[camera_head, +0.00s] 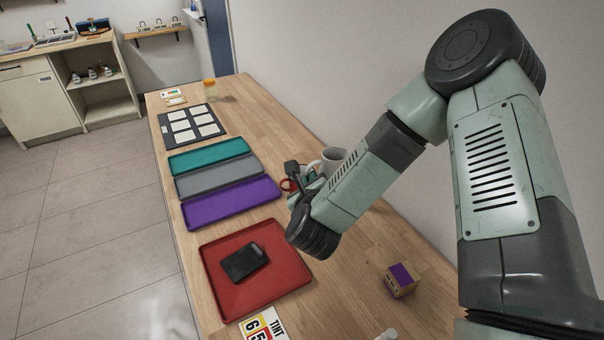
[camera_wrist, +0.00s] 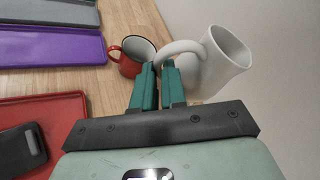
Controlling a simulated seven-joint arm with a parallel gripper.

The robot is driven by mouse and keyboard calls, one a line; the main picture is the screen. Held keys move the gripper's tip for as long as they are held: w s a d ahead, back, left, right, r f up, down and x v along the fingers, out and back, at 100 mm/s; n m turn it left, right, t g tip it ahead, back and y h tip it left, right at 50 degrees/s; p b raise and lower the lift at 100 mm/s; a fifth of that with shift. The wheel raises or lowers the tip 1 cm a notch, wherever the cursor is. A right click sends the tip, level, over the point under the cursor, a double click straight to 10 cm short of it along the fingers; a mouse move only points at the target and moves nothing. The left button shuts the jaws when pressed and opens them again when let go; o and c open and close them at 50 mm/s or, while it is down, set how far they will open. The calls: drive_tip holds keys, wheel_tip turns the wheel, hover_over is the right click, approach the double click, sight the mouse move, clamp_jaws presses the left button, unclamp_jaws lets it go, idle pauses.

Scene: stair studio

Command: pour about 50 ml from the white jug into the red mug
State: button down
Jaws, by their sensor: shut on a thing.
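The white jug (camera_wrist: 215,72) is at the upper right of the wrist view, its handle running to my fingertips. It also shows in the head view (camera_head: 335,156), partly behind my arm, and looks about upright. My gripper (camera_wrist: 158,68) is shut on the jug's handle. The red mug (camera_wrist: 130,62), with a dark rim and pale inside, stands upright on the table, just beyond and left of my fingertips. In the head view only a red bit of the mug (camera_head: 286,185) shows beside my gripper (camera_head: 306,178). I cannot see what is inside the jug.
Left of the mug lie teal (camera_head: 205,153), grey (camera_head: 190,183) and purple (camera_head: 215,212) trays. A red tray (camera_head: 285,288) holds a black device (camera_head: 244,262). A purple-topped box (camera_head: 399,285) stands at the front right. A wall runs along the table's right side.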

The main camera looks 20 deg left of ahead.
drive_tip(key=a, duration=2.2)
drive_tip(key=f, duration=0.7)
drive_tip(key=w+f, duration=0.1)
drive_tip(key=f, duration=0.3)
drive_tip(key=shift+d+f, duration=0.1)
drive_tip(key=shift+d, duration=0.25)
drive_tip(key=w+d+r+m+g+y, duration=0.4)
drive_tip(key=d+r+m+g, duration=0.1)
drive_tip(key=r, duration=0.5)
drive_tip(key=shift+w+d+m+y, duration=0.35)
drive_tip(key=shift+d+m, duration=0.3)
drive_tip(key=shift+m, duration=0.35)
drive_tip(key=shift+w+d+m+g+y, duration=0.2)
drive_tip(key=shift+w+m+g+y, duration=0.05)
drive_tip(key=shift+m+g, duration=0.05)
